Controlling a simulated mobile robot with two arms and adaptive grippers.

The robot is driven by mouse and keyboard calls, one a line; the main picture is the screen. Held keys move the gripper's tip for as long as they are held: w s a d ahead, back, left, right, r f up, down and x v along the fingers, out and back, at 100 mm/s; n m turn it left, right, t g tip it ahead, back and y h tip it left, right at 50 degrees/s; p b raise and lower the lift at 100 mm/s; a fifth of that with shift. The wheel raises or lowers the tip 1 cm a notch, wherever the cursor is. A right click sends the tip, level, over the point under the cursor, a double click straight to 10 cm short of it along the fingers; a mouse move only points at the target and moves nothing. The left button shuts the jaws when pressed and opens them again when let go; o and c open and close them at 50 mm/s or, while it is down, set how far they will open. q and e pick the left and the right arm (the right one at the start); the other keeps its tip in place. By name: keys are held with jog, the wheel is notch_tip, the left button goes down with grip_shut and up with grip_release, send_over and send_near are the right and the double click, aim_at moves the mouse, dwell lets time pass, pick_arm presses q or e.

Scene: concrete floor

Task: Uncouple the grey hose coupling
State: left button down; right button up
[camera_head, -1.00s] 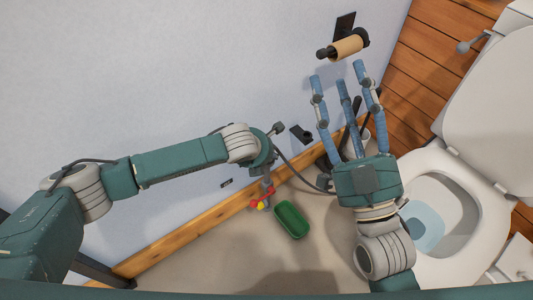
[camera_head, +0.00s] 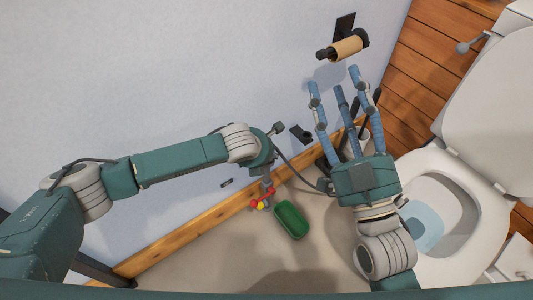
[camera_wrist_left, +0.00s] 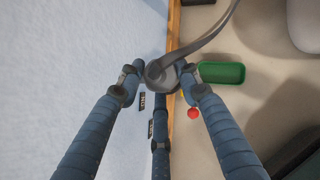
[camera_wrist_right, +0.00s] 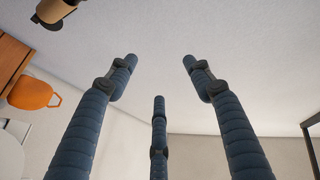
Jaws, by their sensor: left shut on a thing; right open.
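The grey hose coupling (camera_wrist_left: 160,76) shows in the left wrist view as a round dark-grey piece with a thick grey hose (camera_wrist_left: 210,35) curving up and right from it. My left gripper (camera_wrist_left: 162,70) is shut on it, fingers on either side. In the head view the left wrist hides most of that grip; the hose (camera_head: 293,167) runs from there down and right toward my right gripper. My right gripper (camera_head: 336,82) is open and empty, fingers pointing up in front of the wall. It is also empty in the right wrist view (camera_wrist_right: 160,62).
A green tub (camera_head: 291,220) and small red and yellow pieces (camera_head: 262,203) are on the floor below my left wrist. A toilet (camera_head: 455,225) stands right. A roll holder (camera_head: 347,47) is on the wall above my right fingers. Open floor lies at the front.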

pick_arm(q)
jog(key=shift+d+r, duration=0.25)
jog(key=shift+r, duration=0.2)
jog(key=shift+a+r+p, duration=0.1)
jog(key=shift+a+p, duration=0.1)
jog(key=shift+p, duration=0.3)
jog(key=shift+r, duration=0.2)
jog(key=shift+r+p, duration=0.4)
jog(key=shift+p, duration=0.35)
jog(key=shift+r, duration=0.25)
pick_arm(e)
notch_tip(320, 180, down, 17)
jog(key=d+g+h, duration=0.2)
jog(key=g+h, duration=0.1)
jog(key=g, duration=0.5)
jog(key=shift+s+d+r, duration=0.1)
